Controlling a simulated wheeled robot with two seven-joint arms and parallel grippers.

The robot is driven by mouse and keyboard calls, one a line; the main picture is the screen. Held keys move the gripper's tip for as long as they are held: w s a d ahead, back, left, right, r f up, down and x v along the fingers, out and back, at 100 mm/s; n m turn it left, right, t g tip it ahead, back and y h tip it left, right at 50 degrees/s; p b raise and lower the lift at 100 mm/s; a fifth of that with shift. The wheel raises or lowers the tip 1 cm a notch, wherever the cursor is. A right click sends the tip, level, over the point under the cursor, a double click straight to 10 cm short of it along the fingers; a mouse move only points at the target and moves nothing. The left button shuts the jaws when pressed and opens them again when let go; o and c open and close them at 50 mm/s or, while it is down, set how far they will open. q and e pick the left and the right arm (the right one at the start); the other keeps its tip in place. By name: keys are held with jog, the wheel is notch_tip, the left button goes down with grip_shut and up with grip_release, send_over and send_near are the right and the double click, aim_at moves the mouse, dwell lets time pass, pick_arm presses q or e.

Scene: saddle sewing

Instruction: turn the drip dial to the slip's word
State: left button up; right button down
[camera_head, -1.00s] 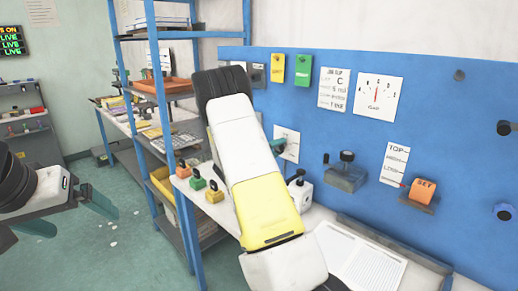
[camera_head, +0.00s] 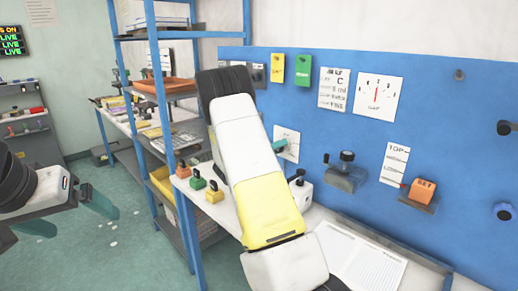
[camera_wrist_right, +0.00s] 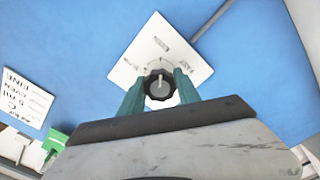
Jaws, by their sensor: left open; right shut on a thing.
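The dial is a black ribbed knob (camera_wrist_right: 159,86) on a white square plate (camera_wrist_right: 195,50), mounted on the blue board; its plate also shows in the head view (camera_head: 293,148). A pale line on the knob points roughly up in the right wrist view. Small words ring the knob, too small to read surely. My right gripper (camera_wrist_right: 160,80) is shut on the knob, one teal finger on each side; one finger (camera_head: 280,145) shows in the head view. The job slip (camera_head: 333,90) hangs on the board, its text only partly legible. My left gripper (camera_head: 86,224) is open and empty at far left.
A gauge card (camera_head: 377,97) and yellow and green tags (camera_head: 303,70) hang near the slip. A black-knobbed block (camera_head: 345,173) and an orange SET block (camera_head: 422,191) sit lower right. Small coloured blocks (camera_head: 197,181) stand on the bench left of my right arm.

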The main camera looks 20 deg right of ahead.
jog(key=shift+f, duration=0.15)
jog(key=c, duration=0.9)
grip_release()
jog(key=shift+o, duration=0.2)
jog(key=shift+a, duration=0.1)
jog(key=v, duration=0.7)
jog(key=shift+a, duration=0.35)
jog(key=shift+s, duration=0.15)
